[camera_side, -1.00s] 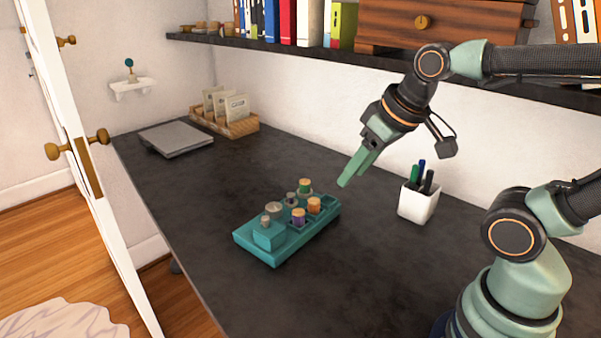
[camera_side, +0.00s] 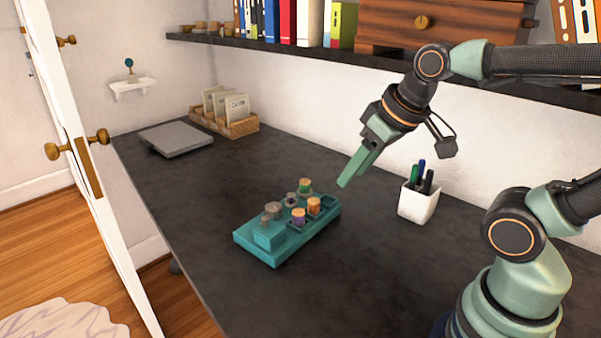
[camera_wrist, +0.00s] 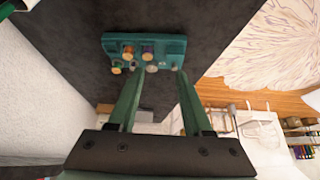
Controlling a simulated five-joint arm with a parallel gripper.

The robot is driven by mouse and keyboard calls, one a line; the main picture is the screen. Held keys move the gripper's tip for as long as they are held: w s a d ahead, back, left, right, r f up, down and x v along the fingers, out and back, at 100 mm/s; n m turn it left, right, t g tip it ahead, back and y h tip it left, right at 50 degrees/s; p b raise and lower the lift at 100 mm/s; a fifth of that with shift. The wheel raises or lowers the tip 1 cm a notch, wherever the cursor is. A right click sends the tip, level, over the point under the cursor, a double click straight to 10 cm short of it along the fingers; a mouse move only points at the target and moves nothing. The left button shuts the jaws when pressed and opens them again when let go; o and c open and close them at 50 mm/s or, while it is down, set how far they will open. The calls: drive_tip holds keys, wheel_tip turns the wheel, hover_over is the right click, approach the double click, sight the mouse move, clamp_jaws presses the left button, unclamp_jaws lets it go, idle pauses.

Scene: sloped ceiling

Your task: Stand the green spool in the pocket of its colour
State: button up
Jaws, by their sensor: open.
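The green spool (camera_side: 304,187), with pale wooden ends, stands upright at the back edge of the teal pocket block (camera_side: 281,255) in the side view. I cannot tell whether it is in a pocket. An orange spool (camera_side: 313,205) and a purple spool (camera_side: 298,216) stand in the front row. My gripper (camera_side: 352,174) is open and empty, above and to the right of the block. Pocket colours are not clear.
Small grey pieces (camera_side: 272,209) stand on the block's left part. A white pen cup (camera_side: 417,203) stands to the right. A grey flat case (camera_side: 176,139) and a wooden card rack (camera_side: 232,124) lie at the back left. A shelf (camera_side: 300,52) overhangs the desk.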

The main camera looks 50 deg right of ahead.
drive_tip(key=o, duration=0.4)
drive_tip(key=w+d+r+m+g, duration=0.1)
drive_tip(key=w+d+r+m, duration=0.1)
drive_tip(key=w+r+m, duration=0.4)
drive_tip(key=m+g, duration=0.5)
drive_tip(key=m, duration=0.9)
hover_over(305, 181)
wheel_tip(305, 181, down, 13)
wheel_tip(305, 181, down, 12)
drive_tip(key=shift+r, duration=0.1)
